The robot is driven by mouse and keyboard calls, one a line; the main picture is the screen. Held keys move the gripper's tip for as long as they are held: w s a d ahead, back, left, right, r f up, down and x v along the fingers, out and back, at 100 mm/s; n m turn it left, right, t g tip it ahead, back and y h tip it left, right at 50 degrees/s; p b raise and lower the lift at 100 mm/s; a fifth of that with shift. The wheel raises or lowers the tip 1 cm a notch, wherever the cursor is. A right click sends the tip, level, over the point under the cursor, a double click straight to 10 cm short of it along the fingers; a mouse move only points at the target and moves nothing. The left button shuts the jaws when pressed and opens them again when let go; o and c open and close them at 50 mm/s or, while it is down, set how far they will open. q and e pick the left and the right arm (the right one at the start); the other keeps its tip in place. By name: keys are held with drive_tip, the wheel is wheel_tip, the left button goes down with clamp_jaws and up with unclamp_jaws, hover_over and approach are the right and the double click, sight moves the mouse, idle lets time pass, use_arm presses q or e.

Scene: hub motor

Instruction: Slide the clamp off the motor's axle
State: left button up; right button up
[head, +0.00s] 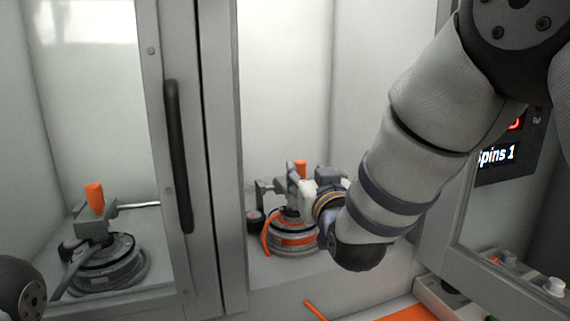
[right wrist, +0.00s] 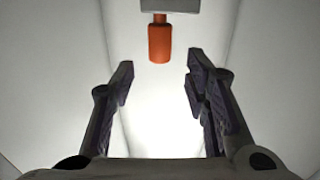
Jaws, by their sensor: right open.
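The motor (head: 292,241), a round dark and grey disc with an orange band, stands in the middle bay in the head view. The clamp's orange handle (head: 300,167) shows above it, while the clamp body is largely hidden behind my right gripper (head: 275,188). In the right wrist view the orange handle (right wrist: 160,42) hangs from a grey block (right wrist: 170,5) at the top of the picture, beyond the fingertips. My right gripper is open (right wrist: 158,85), with nothing between its fingers. My left gripper is out of view; only a dark arm joint shows at lower left.
A glass door with a black handle (head: 178,155) stands left of the bay. Behind it is a similar motor (head: 105,265) with an orange-handled clamp (head: 95,197). A "Spins 1" display (head: 497,157) is at right. An orange strip (head: 315,310) lies at the front.

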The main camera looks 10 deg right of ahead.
sight(302, 171)
drive_tip(key=w, duration=0.3)
drive_tip(key=w+f+b, duration=0.1)
drive_tip(key=w, duration=0.1)
drive_tip(key=shift+w+a, duration=0.1)
drive_tip(key=shift+w, duration=0.2)
drive_tip(key=shift+w+r, duration=0.25)
drive_tip(key=shift+w, duration=0.15)
clamp_jaws()
